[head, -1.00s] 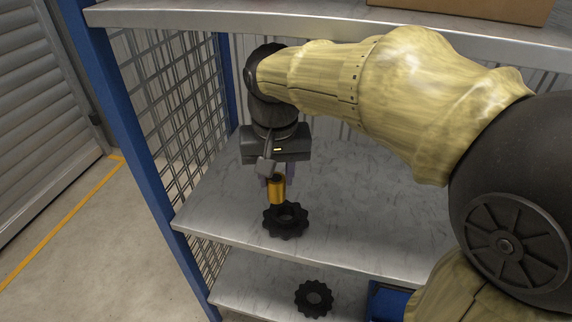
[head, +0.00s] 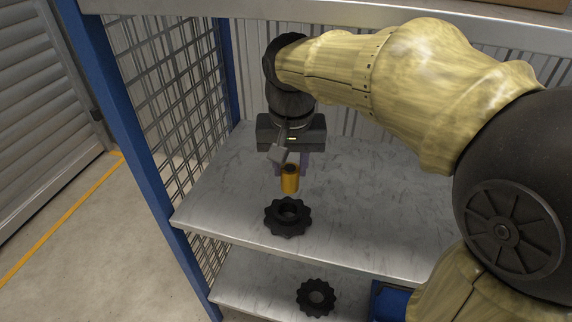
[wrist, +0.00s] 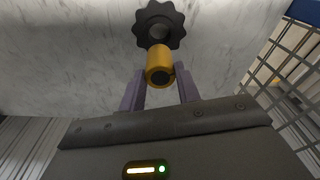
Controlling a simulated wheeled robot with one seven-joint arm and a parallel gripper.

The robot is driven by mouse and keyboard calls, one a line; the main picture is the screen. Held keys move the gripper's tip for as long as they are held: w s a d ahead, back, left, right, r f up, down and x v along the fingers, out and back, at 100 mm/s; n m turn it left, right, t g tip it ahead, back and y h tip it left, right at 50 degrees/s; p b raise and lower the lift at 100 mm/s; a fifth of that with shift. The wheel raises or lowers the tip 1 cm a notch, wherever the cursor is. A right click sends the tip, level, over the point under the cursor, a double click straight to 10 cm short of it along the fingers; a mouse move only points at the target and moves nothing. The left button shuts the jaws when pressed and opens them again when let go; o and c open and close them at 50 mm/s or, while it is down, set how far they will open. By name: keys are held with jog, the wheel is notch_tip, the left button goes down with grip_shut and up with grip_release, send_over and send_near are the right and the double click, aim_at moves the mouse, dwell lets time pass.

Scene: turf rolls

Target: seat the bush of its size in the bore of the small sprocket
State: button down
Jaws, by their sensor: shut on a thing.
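My gripper (head: 290,167) is shut on an orange-yellow bush (head: 290,181), which is upright with a dark hole in its end. The bush is also between the fingers in the wrist view (wrist: 159,62). A black toothed sprocket (head: 288,217) lies flat on the upper shelf, with its bore visible. The bush hangs above and behind it, apart from it in the head view. In the wrist view the bush overlaps the edge of this sprocket (wrist: 160,24). Another black sprocket (head: 316,298) lies on the lower shelf. I cannot tell surely which is the small one.
The upper metal shelf (head: 370,215) is otherwise clear. A mesh side panel (head: 165,90) and a blue post (head: 130,150) bound it on the left. Another shelf (head: 300,18) is overhead. A blue object (head: 388,302) stands on the lower shelf at right.

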aim_at(288, 191)
jog(key=shift+s+a+f+b, duration=0.15)
jog(key=shift+a+f+b, duration=0.05)
jog(key=shift+f+b, duration=2.1)
jog(key=shift+f, duration=0.2)
jog(key=shift+s+p, duration=0.2)
jog(key=shift+p, duration=0.15)
jog(key=shift+a+p, duration=0.1)
jog(key=shift+p, duration=0.2)
jog(key=shift+p, duration=0.3)
jog(key=shift+f+b, duration=1.3)
jog(key=shift+f, duration=0.95)
jog(key=c, duration=0.9)
grip_release()
